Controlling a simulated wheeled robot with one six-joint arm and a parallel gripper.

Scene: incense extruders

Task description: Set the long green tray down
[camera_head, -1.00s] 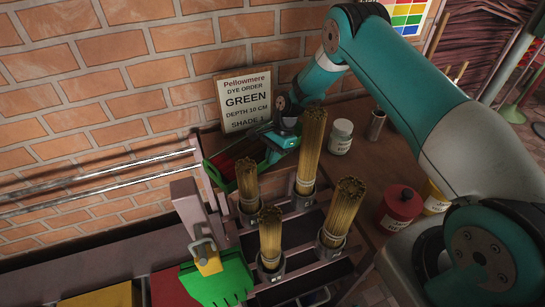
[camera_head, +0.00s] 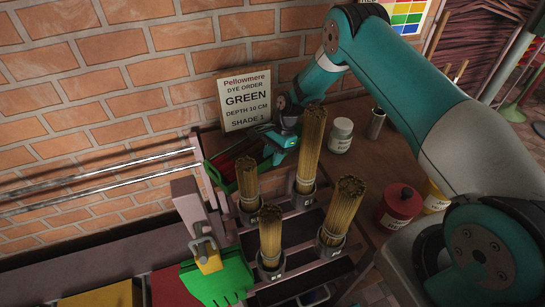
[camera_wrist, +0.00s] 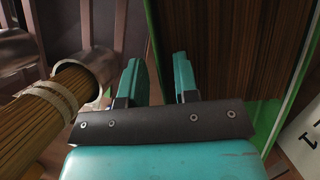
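The long green tray (camera_head: 214,174) rests on or close to the wooden bench at the foot of the brick wall, partly hidden behind a stick bundle and my gripper. In the wrist view the tray (camera_wrist: 264,116) shows green edges and holds dark brown sticks (camera_wrist: 220,45). My gripper (camera_head: 273,152) is beside the tray's right end, below the order sign. In the wrist view its two teal fingers (camera_wrist: 160,75) stand apart with a clear gap, near the tray's left green edge. Whether the fingers touch that edge is hard to tell.
Several stick bundles stand in metal cups on a rack, one (camera_head: 309,148) close to my gripper. A white jar (camera_head: 341,135), a metal cylinder (camera_head: 376,123) and a red pot (camera_head: 399,206) stand to the right. The order sign (camera_head: 245,99) leans on the wall.

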